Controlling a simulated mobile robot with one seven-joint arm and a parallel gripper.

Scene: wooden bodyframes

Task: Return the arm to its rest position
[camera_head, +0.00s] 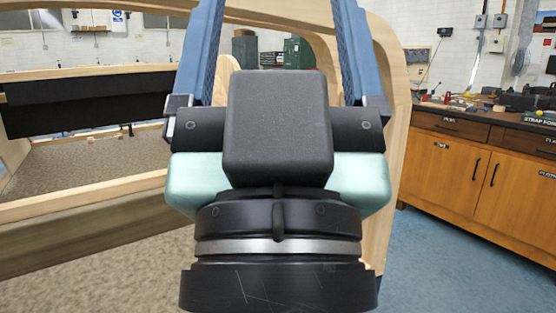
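My gripper (277,30) fills the middle of the head view, seen close up with its dark body at the bottom and pale green sides. Its two blue fingers point up and away, wide apart. The fingertips run out at the top edge. The gap between the visible parts of the fingers is empty. A wooden bodyframe (112,188) stands behind the gripper, with rails at the left and a curved post (388,75) at the right. I cannot tell how far the gripper is from the wood.
A wooden cabinet (455,165) with a dark top and loose tools stands at the right. A black panel (88,102) lies along the frame at the left. Green lockers (297,52) stand at the back. Blue floor (450,270) is clear at the lower right.

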